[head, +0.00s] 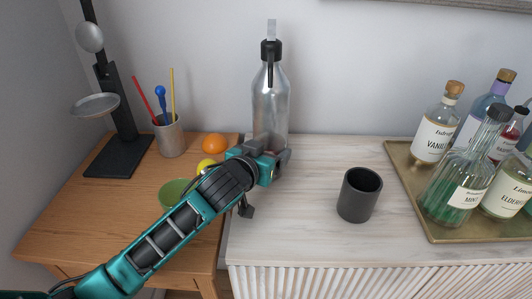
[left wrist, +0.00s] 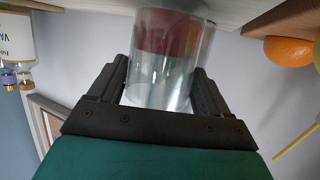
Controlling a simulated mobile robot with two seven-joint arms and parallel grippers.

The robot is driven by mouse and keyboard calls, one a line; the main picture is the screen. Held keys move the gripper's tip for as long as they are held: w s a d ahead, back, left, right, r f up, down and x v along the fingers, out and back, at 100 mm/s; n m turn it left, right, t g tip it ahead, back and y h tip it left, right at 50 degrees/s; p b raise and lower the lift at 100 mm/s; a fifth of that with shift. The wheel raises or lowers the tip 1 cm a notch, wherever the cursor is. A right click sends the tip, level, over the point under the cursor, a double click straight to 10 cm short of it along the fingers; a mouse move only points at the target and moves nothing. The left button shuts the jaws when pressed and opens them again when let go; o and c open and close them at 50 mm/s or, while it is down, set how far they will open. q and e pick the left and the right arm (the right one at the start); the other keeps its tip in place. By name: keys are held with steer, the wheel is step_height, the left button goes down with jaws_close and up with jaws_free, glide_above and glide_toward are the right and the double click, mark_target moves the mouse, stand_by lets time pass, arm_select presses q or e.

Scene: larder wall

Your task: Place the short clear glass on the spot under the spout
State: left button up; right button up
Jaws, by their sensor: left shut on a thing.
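My left gripper (head: 280,158) reaches in over the left edge of the pale counter, just in front of the tall siphon-like bottle (head: 270,105) with a black head. In the left wrist view, the jaws (left wrist: 165,90) are shut around the short clear glass (left wrist: 165,75), one finger on each side. In the head view, the glass is hidden behind the gripper. A dark red patch shows through the glass in the wrist view; I cannot tell whether it is the spot. I cannot tell whether the glass touches the counter. My right gripper is not in view.
A dark cup (head: 358,197) stands on the counter, right of the gripper. A brass tray (head: 440,233) of bottles is farther right. On the wooden table are an orange (head: 214,144), a green bowl (head: 172,194), a utensil cup (head: 170,138) and a black stand (head: 120,157).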

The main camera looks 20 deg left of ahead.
arm_select(q)
steer(key=shift+w+a, duration=0.1)
steer(key=shift+w, duration=0.05)
steer(key=o, duration=1.4)
steer(key=shift+f, duration=0.15)
steer(key=v, duration=1.2)
steer(key=shift+p, duration=0.4)
